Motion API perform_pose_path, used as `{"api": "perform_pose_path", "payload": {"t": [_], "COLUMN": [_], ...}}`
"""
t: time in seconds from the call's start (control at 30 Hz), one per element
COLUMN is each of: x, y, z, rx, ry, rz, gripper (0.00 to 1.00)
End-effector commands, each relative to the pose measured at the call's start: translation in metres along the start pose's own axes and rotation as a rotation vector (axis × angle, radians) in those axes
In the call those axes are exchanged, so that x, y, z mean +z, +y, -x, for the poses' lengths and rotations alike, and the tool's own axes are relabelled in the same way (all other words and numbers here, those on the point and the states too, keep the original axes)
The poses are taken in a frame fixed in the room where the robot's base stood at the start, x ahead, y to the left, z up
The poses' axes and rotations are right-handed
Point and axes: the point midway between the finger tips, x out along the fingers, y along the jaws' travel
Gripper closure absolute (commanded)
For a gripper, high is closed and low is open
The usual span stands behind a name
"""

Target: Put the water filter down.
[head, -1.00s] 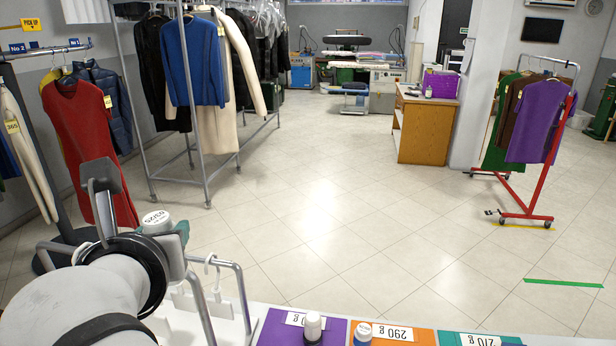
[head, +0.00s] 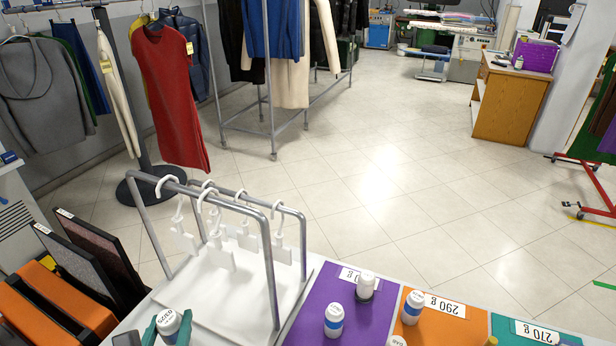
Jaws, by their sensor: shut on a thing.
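The water filter (head: 168,322) is a small white-capped cylinder with printed marks on its top, at the bottom left of the head view. My gripper (head: 167,330) has its teal fingers on either side of it and is shut on it. The lower part of the filter is cut off by the picture's edge, so I cannot tell whether it touches anything below. It is in front of a white tray with a metal hanger rack.
The rack (head: 272,225) holds several white hangers. To the right are a purple mat (head: 310,290), an orange mat (head: 470,318) and a teal mat (head: 505,325) with weight labels. Similar white-capped bottles (head: 333,320) stand on the mats. Dark and orange panels (head: 55,300) are at left.

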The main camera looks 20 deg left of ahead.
Motion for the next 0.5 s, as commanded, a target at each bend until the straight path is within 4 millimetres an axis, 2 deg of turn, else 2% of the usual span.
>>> {"api": "perform_pose_path", "payload": {"t": [0.1,0.2,0.33,0.5], "x": [-0.021,-0.034,-0.053,-0.058], "y": [0.025,0.034,0.036,0.036], "z": [0.017,0.021,0.015,0.013], "rx": [0.079,0.109,0.116,0.116], "ry": [0.0,0.001,0.001,-0.002], "rz": [0.034,0.048,0.051,0.047], "gripper": [1.0,1.0,1.0,1.0]}}
